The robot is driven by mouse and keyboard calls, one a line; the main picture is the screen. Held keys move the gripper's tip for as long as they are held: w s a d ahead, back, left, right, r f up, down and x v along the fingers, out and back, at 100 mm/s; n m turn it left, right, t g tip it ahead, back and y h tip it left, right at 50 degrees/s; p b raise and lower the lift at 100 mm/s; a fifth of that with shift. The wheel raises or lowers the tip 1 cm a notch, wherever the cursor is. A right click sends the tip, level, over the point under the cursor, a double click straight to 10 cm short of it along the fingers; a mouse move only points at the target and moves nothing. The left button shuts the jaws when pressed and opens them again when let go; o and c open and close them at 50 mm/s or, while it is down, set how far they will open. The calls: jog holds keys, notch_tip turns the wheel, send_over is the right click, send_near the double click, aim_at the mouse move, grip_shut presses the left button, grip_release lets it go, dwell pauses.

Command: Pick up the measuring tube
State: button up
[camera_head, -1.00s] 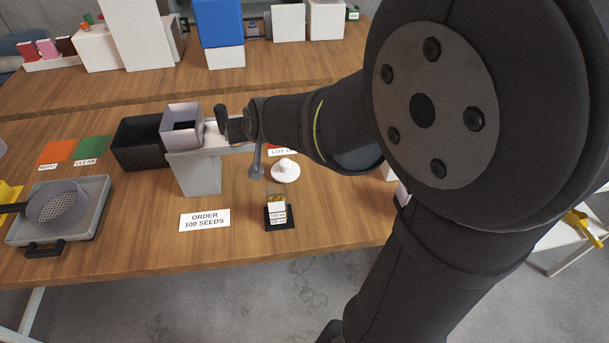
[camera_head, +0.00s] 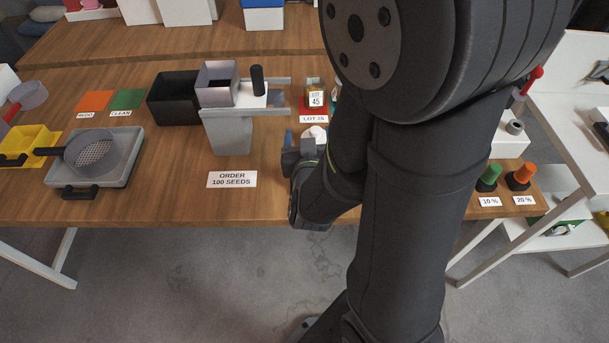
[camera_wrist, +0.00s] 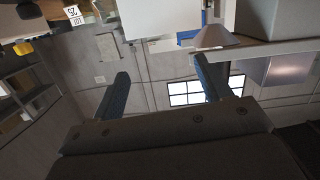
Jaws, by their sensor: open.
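My gripper (camera_head: 298,138) is at the front middle of the table, near the white round dish, with its fingers pointing toward the back. In the wrist view its two fingers (camera_wrist: 161,70) are spread apart with nothing between them. I cannot make out a measuring tube for certain in either current view. The spot where a small clear item on a black base with white labels stood earlier is now hidden behind my wrist and forearm.
A grey stand (camera_head: 228,132) with a square hopper (camera_head: 217,85) stands left of my gripper, beside a black bin (camera_head: 174,98). The white dish (camera_head: 315,131) is just behind the fingers.

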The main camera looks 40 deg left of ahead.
jog(key=s+d+f, duration=0.2)
jog(key=s+d+f+g+h, duration=0.1)
jog(key=s+f, duration=0.1)
jog(key=f, duration=0.1)
jog(key=s+d+f+m+g, duration=0.1)
jog(key=s+d+f, duration=0.1)
jog(key=s, duration=0.1)
jog(key=shift+d+f+h, duration=0.3)
jog(key=shift+f, duration=0.05)
jog(key=shift+x, duration=3.8)
jog(key=shift+c, duration=0.2)
jog(key=c, duration=1.1)
